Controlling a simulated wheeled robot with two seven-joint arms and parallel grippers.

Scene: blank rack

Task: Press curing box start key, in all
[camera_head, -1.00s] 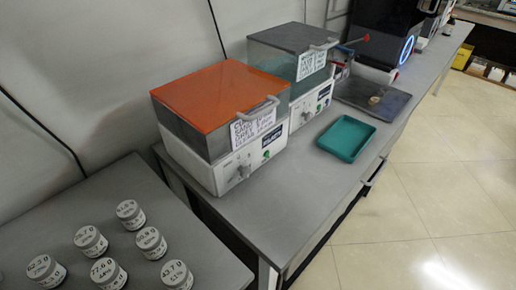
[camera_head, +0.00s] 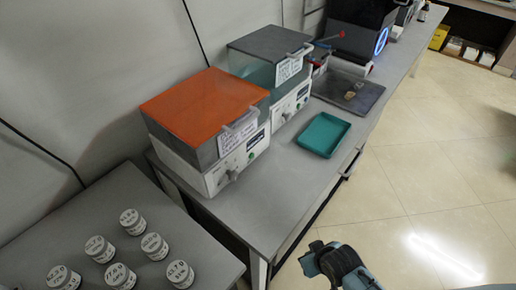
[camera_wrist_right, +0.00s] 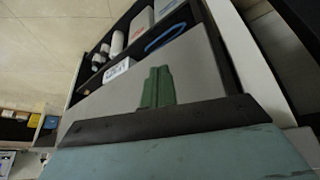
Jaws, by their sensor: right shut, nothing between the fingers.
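Two lidded boxes with white control fronts stand on the grey bench in the head view. The nearer box (camera_head: 203,101) has an orange lid, a knob and a small green key (camera_head: 252,154) on its front. The lid labels are unreadable, so I cannot tell which is the curing box. My right gripper (camera_head: 318,252) is low in front of the bench, apart from both boxes. Its green fingers (camera_wrist_right: 157,88) are shut and empty in the right wrist view. My left gripper is out of view.
A teal tray (camera_head: 323,135) lies on the bench right of the boxes. A black machine with a blue ring (camera_head: 381,41) stands farther back. Several labelled jars (camera_head: 132,221) stand on the left table. The floor at right is clear.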

